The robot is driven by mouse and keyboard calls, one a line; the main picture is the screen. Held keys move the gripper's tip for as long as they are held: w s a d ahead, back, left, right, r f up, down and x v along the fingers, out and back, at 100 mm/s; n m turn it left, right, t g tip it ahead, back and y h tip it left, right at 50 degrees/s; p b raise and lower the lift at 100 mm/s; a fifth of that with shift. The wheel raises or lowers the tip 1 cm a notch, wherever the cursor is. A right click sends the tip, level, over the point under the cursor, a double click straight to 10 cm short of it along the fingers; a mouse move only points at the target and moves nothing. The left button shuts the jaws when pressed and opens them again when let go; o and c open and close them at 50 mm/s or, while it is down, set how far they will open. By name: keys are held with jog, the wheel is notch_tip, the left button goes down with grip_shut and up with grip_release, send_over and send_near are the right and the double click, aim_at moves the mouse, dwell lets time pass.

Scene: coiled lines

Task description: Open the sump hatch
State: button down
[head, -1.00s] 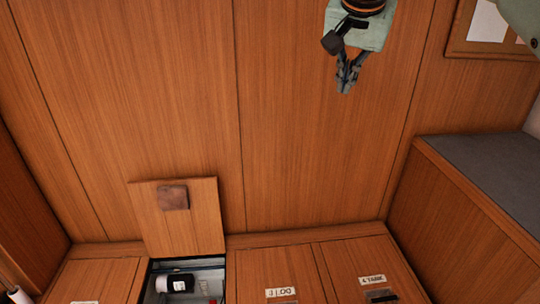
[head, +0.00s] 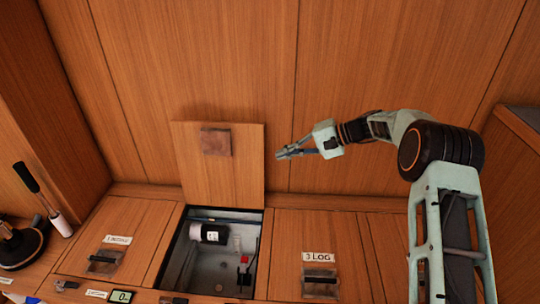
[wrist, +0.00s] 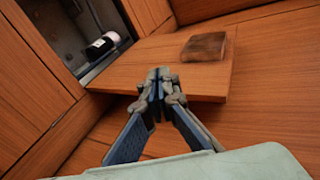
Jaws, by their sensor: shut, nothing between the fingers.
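A wooden hatch lid (head: 250,165) stands raised against the back wall, with a brown square patch (head: 216,142) on its face. It shows no readable label; its place beside the hatch marked 3 LOG fits the sump hatch. My gripper (head: 280,154) is shut and empty, just right of the raised lid in the head view. In the wrist view my fingertips (wrist: 160,78) lie in front of the lid (wrist: 140,70); whether they touch it is unclear.
Closed hatches flank the opening: 3 LOG (head: 325,230) on the right and another labelled one (head: 125,225) on the left. The wall above is clear.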

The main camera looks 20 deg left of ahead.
jog(key=w+d+f+m+t+y+b, duration=0.2)
jog(key=w+f+m+t+y, duration=0.1)
jog(key=w+f+y, duration=0.25)
jog(key=w+a+b, duration=0.2)
jog(key=a+b, duration=0.1)
jog(key=a, duration=0.6)
jog(key=shift+a, duration=0.4)
jog(key=shift+s+f, duration=0.1)
jog(key=s+d+f+p, duration=0.2)
jog(key=s+d, duration=0.1)
jog(key=s, duration=0.6)
jog(key=s+d+f+p, duration=0.3)
jog(key=s, duration=0.7)
jog(key=shift+f, duration=0.2)
